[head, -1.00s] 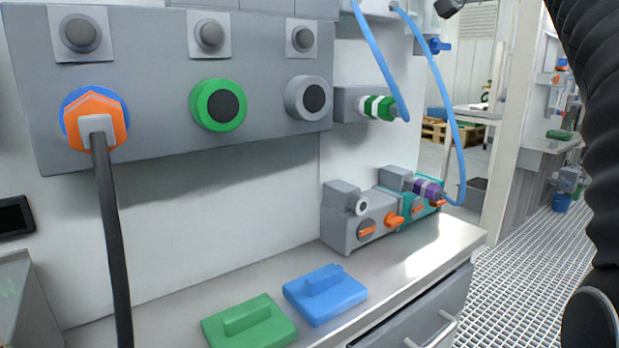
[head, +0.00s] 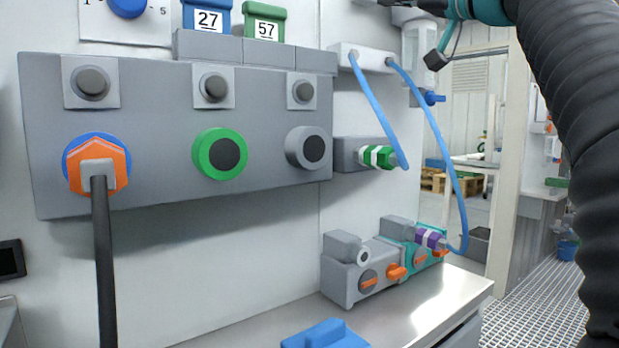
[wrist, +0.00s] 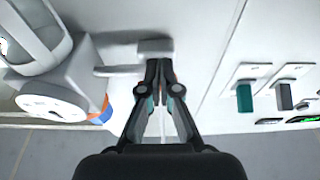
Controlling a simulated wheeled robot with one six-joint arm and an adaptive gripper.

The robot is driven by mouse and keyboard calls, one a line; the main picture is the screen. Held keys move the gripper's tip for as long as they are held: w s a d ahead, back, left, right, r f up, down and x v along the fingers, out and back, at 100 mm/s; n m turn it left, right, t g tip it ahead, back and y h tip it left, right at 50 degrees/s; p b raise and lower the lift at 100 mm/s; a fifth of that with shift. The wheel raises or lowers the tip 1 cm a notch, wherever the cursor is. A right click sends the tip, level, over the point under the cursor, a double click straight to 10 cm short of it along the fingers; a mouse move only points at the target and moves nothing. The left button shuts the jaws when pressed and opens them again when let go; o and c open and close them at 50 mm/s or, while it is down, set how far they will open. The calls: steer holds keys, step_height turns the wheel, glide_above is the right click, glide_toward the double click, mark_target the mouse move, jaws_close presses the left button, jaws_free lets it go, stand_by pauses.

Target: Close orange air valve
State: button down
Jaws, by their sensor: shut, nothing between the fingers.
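In the wrist view, my gripper (wrist: 163,70) is shut and empty, its dark fingertips together in front of a light wall. A grey pipe with a grey block at its end (wrist: 155,47) lies just beyond the tips. A small orange-red patch shows behind the right finger; I cannot tell whether it is the orange air valve. An orange and blue part (wrist: 104,108) shows left of the fingers. In the head view, small orange handles (head: 396,272) sit on the grey and teal units on the bench. My arm reaches in at the top right, its end partly cut off.
In the wrist view, a white round body (wrist: 52,104) is close on the left, and wall switches (wrist: 244,97) are on the right. In the head view, blue hoses (head: 433,112) hang from a white block (head: 352,57), and a blue valve (head: 432,98) is behind them.

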steer(key=shift+f, duration=0.1)
stand_by(0.3)
steer(key=r+b+v, duration=0.1)
steer(key=b+v, duration=0.1)
steer(key=v, duration=0.4)
steer(key=shift+b, duration=0.4)
steer(key=shift+s+f, duration=0.1)
steer(key=shift+f, duration=0.1)
